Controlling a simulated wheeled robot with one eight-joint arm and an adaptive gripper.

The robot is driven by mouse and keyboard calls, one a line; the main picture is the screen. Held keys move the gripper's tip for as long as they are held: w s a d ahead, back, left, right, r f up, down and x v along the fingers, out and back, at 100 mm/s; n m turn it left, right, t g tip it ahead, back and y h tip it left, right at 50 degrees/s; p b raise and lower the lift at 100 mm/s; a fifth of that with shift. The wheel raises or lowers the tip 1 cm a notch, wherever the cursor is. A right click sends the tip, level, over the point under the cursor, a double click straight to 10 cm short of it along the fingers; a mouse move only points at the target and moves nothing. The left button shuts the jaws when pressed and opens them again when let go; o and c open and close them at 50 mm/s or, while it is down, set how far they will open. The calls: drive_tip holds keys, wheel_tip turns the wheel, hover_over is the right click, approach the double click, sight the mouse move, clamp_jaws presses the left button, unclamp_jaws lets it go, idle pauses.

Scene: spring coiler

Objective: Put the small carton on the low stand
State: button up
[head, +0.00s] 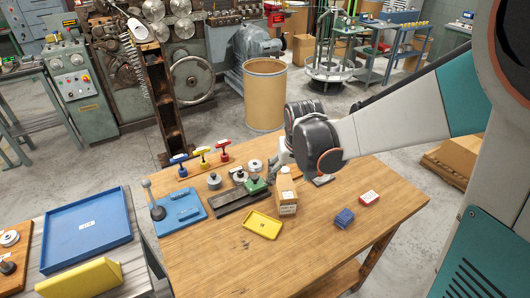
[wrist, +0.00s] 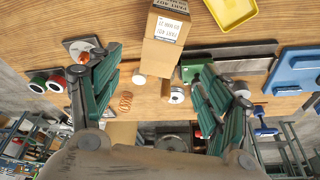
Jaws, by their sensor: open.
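The small carton (head: 287,192) is a tall brown cardboard box with a printed white label, standing on the wooden table. In the wrist view the carton (wrist: 163,45) shows between and beyond my fingertips. My gripper (head: 280,160) is at the carton's far side, close to it; it is open with nothing held. In the wrist view my gripper (wrist: 158,68) has its two green fingers spread wide; contact with the carton cannot be told. A flat grey plate (head: 322,180) lies right of the carton, partly hidden by my arm; I cannot tell whether it is the low stand.
A yellow tray (head: 262,224) lies in front of the carton. A dark rail (head: 240,197) with a green block is to its left. The table's front is clear.

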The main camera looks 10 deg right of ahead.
sight(286, 185)
drive_tip(key=b+x, duration=0.2)
drive_tip(key=x, duration=0.6)
drive_tip(key=shift+w+r+b, duration=0.1)
drive_tip(key=shift+w+b, duration=0.1)
drive_tip(key=shift+b, duration=0.1)
drive_tip(key=shift+s+b+x, duration=0.2)
drive_tip(key=shift+b+x, duration=1.1)
drive_tip(key=shift+x, duration=1.75)
drive_tip(key=shift+f+b, duration=0.3)
clamp_jaws()
drive_tip(key=shift+r, duration=0.1)
